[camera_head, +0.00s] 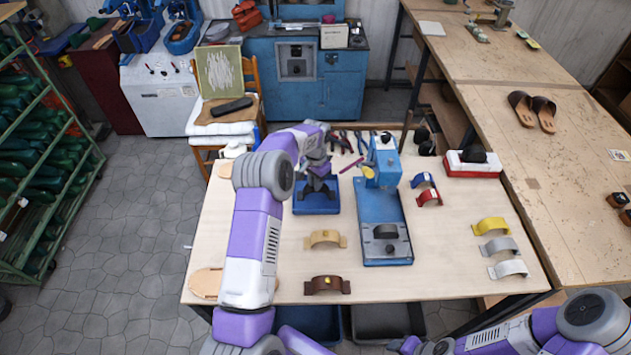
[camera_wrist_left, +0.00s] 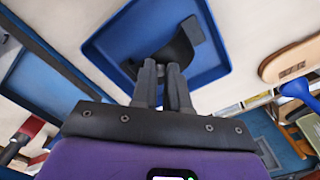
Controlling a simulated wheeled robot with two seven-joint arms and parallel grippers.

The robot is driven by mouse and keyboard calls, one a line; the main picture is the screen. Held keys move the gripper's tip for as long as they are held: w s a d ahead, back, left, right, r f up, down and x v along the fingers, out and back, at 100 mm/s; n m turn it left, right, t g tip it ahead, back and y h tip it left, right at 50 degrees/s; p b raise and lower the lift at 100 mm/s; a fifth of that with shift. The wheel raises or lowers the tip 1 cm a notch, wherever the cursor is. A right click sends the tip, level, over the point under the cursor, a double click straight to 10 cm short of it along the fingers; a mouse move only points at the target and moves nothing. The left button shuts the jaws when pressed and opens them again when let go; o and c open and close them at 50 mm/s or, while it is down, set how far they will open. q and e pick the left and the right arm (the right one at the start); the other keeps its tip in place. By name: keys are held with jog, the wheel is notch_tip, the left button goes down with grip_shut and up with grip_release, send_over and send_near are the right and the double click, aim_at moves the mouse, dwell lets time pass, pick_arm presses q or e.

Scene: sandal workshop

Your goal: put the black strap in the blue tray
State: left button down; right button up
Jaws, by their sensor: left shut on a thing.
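The black strap (camera_wrist_left: 182,50) is a curved piece with flat end tabs, best seen in the left wrist view. My left gripper (camera_wrist_left: 165,72) is shut on it. The strap shows against the floor of the blue tray (camera_wrist_left: 103,42), within its rim. Whether it touches the tray floor I cannot tell. In the head view the blue tray (camera_head: 302,207) is on the table, left of the blue press, with my left gripper (camera_head: 318,184) over it; the strap is hard to separate from the dark fingers there. Of my right arm only links show at the bottom right.
The blue press (camera_head: 369,210) stands right of the tray. Tan (camera_head: 325,238) and brown (camera_head: 327,285) straps lie in front. Pliers (camera_head: 345,140) lie behind.

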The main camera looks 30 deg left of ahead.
pick_arm(q)
jog(key=shift+f, duration=0.15)
jog(key=c, duration=0.7)
grip_release()
jog(key=shift+o, duration=0.2)
jog(key=shift+r+p, duration=2)
jog(key=shift+r, duration=1.6)
